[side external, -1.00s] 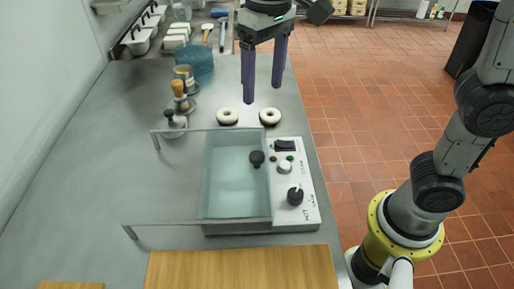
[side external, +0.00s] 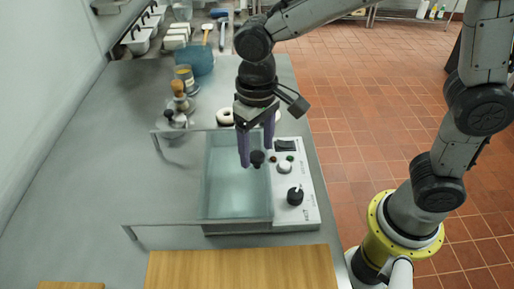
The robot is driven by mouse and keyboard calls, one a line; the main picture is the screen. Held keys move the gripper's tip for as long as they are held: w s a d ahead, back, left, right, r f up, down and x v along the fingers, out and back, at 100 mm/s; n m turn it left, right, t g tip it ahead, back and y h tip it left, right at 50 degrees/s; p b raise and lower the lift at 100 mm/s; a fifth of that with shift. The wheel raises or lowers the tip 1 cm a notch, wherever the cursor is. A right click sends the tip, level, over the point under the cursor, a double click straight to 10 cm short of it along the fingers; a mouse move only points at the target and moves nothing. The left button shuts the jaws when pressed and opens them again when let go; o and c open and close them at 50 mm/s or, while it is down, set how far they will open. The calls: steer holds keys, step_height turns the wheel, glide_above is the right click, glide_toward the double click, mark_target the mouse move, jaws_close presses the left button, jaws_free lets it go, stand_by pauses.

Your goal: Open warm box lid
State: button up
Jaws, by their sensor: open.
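The warm box (side external: 308,207) stands on the steel counter, with a white control panel on its right side. Its clear lid (side external: 225,192) lies shut over the basin. A round black lid knob (side external: 257,157) sticks up near the lid's right edge. My gripper (side external: 256,160) is open, pointing down, with its two purple fingers on either side of the knob in this view. I cannot tell whether the fingers touch the knob or hang above it.
Two white-topped bagels (side external: 225,116) lie behind the box, one mostly hidden by my gripper. The panel carries a black dial (side external: 295,196). Shakers and a brush (side external: 179,93) stand back left. A wooden board (side external: 240,268) lies in front. The counter's left (side external: 80,170) is clear.

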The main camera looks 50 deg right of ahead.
steer(key=shift+f, duration=0.5)
jaws_close()
steer(key=shift+r, duration=0.1)
stand_by(1.1)
